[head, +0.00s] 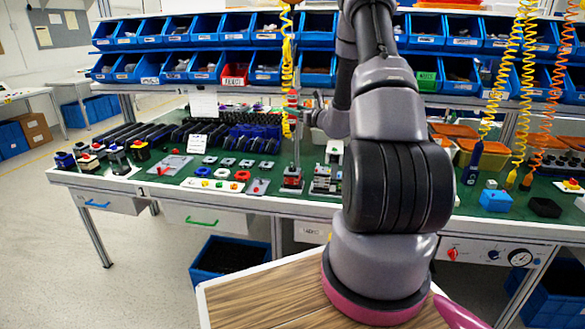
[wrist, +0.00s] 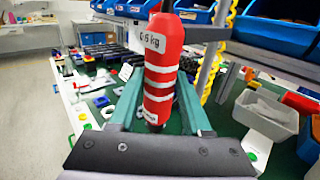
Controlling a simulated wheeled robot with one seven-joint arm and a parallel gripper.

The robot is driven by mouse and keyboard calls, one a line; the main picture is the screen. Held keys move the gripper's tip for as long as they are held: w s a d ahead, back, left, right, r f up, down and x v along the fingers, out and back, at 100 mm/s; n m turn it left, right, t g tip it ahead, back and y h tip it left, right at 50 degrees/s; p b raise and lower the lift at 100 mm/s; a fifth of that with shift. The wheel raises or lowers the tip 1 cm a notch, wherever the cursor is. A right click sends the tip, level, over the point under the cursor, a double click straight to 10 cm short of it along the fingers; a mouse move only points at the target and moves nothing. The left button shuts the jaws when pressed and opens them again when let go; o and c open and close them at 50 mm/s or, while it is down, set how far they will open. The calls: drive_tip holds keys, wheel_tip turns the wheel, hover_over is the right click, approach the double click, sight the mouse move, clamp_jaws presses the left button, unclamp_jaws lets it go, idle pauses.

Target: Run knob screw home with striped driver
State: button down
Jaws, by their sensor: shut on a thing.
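The striped driver (wrist: 163,75) is red with white bands and a "kg" label. It stands roughly upright between the teal fingers of my gripper (wrist: 160,95) in the wrist view, and the gripper is shut on it. In the head view the driver (head: 292,101) shows small beside my gripper (head: 305,110), left of my arm. A thin shaft runs down from it towards a small red and black switch unit (head: 292,179) on the green bench mat. I cannot tell whether the tip touches it. The knob screw is too small to make out, and the driver's tip is hidden in the wrist view.
Red, blue and white round parts (head: 222,173) lie left of the switch unit, with finished-looking switches (head: 118,160) further left. Blue bins (head: 235,27) line the racks behind. Coiled yellow hoses (head: 503,75) hang at right. An open blue crate (head: 228,258) stands below the bench.

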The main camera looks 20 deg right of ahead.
drive_tip(key=shift+f, duration=0.15)
drive_tip(key=shift+f, duration=4.45)
drive_tip(key=shift+s+f, duration=0.1)
drive_tip(key=shift+f, duration=0.55)
idle(1.2)
drive_tip(key=shift+r, duration=0.1)
